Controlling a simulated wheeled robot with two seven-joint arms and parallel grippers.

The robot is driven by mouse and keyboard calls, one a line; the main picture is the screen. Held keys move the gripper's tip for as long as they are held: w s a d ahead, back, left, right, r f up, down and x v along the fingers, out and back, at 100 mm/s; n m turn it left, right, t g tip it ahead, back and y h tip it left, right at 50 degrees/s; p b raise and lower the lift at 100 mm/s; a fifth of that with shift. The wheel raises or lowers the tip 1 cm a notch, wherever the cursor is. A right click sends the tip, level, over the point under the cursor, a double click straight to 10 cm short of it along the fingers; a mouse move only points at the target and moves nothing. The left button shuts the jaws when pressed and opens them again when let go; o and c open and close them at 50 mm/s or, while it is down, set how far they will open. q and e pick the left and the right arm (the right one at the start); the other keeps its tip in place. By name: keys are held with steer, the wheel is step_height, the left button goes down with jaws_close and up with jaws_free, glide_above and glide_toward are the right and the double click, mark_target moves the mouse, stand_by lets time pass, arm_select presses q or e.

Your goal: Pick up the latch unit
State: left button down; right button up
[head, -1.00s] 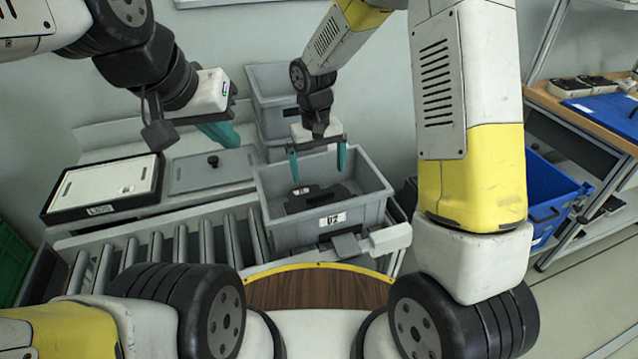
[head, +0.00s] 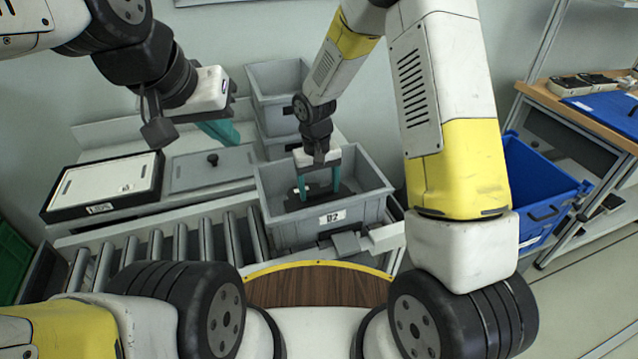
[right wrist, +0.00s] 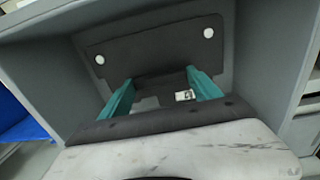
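The latch unit (head: 345,196) is a dark, flat piece lying inside the grey bin marked 02 (head: 290,235). In the right wrist view its dark plate (right wrist: 150,48) shows two white dots, and a small white label sits nearer the fingers. My right gripper (head: 319,190) reaches down into the bin, its teal fingers partly drawn in on either side of the unit's middle. They also show in the right wrist view (right wrist: 160,80); contact with the unit is not clear. My left gripper (head: 220,132) hangs in the air left of the bin, its teal fingers overlapping in view.
The bin sits on a roller conveyor (head: 180,250). A white-topped case (head: 110,185) and a grey lid (head: 212,170) lie behind the rollers. Grey bins (head: 278,80) are stacked behind. A blue bin (head: 535,200) and a workbench stand at right.

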jaws_close()
steer(key=shift+r, duration=0.15)
